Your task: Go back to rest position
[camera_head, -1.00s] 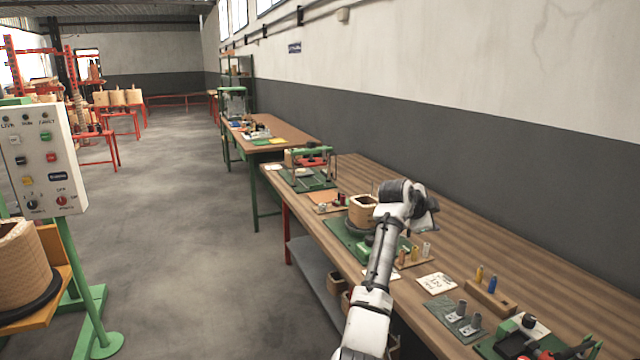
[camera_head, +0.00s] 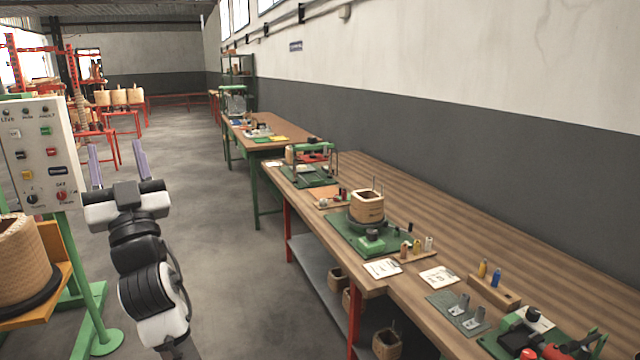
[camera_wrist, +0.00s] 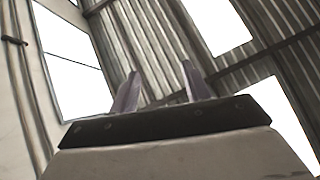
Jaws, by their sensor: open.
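My gripper (camera_head: 117,164) is raised over the open floor at the left in the head view, with its two fingers pointing up. The fingers stand apart with nothing between them. In the wrist view my gripper (camera_wrist: 160,88) also shows open and empty, against the corrugated roof and bright windows. My arm is clear of the workbench (camera_head: 440,222).
A control panel (camera_head: 38,150) on a green post stands close left of my gripper. A large wound coil (camera_head: 22,262) sits below it. The bench at right carries a small coil (camera_head: 366,206) on a green fixture. Open floor (camera_head: 215,260) lies between.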

